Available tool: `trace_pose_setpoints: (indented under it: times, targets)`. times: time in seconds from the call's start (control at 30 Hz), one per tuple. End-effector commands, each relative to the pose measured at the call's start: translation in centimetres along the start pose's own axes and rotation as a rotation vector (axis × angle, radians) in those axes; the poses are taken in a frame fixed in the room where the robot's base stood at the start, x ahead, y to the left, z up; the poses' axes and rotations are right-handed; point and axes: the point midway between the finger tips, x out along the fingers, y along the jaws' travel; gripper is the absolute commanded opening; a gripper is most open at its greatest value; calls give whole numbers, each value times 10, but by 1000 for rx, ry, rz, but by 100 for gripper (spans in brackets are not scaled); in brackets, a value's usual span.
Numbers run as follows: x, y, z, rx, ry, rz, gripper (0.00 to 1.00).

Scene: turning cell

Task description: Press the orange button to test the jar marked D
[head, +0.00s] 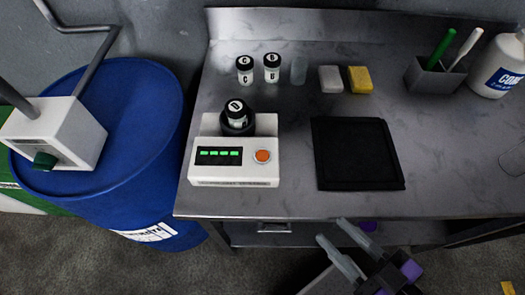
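The tester is a white box (205,175) near the left front of the steel table. Its orange button (262,156) is on the right of the sloped face, and a dark display (219,155) with green lit segments is on the left. The jar marked D (236,112) stands upright in the dark round holder on top of the tester. My gripper (332,232) is at the table's front edge, right of and nearer than the tester. Its two fingers are apart with nothing visible between them. It is clear of the button.
Jars C (244,70) and B (272,68) stand behind the tester, beside a clear jar (299,70). Grey (330,79) and yellow (360,79) blocks lie right of them. A black mat (358,153) lies right of the tester. A blue drum (150,110) stands left of the table.

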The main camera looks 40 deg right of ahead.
Motion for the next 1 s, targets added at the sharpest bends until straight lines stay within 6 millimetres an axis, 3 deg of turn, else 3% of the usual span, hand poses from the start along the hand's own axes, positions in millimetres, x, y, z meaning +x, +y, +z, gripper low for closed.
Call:
trace_pose_setpoints:
  times: [0.03, 0.17, 1.0]
  targets:
    - [0, 0, 0, 0, 0, 0, 26]
    - [0, 0, 0, 0, 0, 0, 0]
    - [0, 0, 0, 0, 0, 0, 0]
